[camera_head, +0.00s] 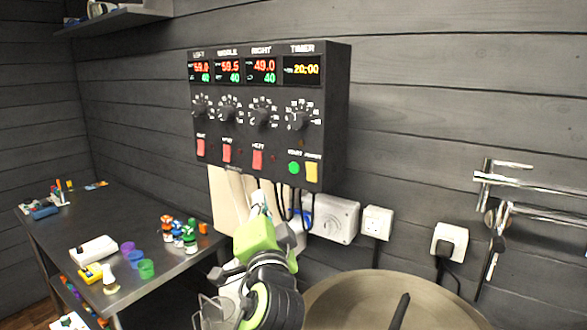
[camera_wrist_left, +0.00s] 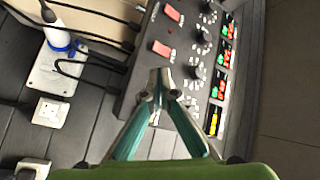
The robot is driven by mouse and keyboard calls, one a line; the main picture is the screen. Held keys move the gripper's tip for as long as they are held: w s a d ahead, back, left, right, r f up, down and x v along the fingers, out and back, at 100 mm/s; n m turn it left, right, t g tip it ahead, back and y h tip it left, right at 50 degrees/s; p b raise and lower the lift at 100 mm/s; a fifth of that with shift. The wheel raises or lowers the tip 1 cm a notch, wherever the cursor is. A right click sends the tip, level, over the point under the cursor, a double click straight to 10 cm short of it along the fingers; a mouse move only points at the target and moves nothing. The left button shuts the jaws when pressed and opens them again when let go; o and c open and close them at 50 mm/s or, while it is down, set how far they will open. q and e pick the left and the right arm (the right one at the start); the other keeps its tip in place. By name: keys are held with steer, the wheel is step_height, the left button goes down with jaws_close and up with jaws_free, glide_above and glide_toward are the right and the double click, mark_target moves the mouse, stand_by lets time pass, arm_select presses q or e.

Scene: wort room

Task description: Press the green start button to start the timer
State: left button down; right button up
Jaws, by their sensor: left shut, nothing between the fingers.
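The black control box (camera_head: 265,110) hangs on the wall. Its round green start button (camera_head: 294,168) is at the lower right under the timer column, beside a yellow button (camera_head: 311,172). The timer display (camera_head: 301,69) reads 20:00. My left gripper (camera_head: 260,200) is shut and empty, just below the box's lower edge and left of the green button, apart from it in the picture. In the left wrist view the shut fingertips (camera_wrist_left: 160,82) overlap the box front near a red switch (camera_wrist_left: 162,48); the green button cannot be made out there. My right gripper is out of view.
Cables and a white socket box (camera_head: 335,220) are below the control box. A large round metal vessel (camera_head: 350,290) stands at the lower right, with chrome taps (camera_head: 500,210) beyond. A metal table (camera_head: 165,262) with small coloured items is at left.

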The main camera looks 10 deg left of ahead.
mark_target(294, 168)
arm_select(q)
steer(key=r, duration=0.3)
steer(key=shift+s+d+r+t+y, duration=0.1)
steer(key=shift+s+t+y, duration=0.1)
steer(key=shift+t+y, duration=0.1)
steer(key=w+d, duration=0.1)
steer(key=w, duration=0.1)
steer(key=w+d+b, duration=0.1)
steer(key=w, duration=0.2)
steer(key=w+d, duration=0.1)
steer(key=w, duration=0.2)
steer(key=shift+w+b, duration=0.15)
steer(key=shift+b, duration=0.25)
stand_by(0.4)
stand_by(0.7)
steer(key=shift+w+d, duration=0.15)
steer(key=shift+w, duration=0.25)
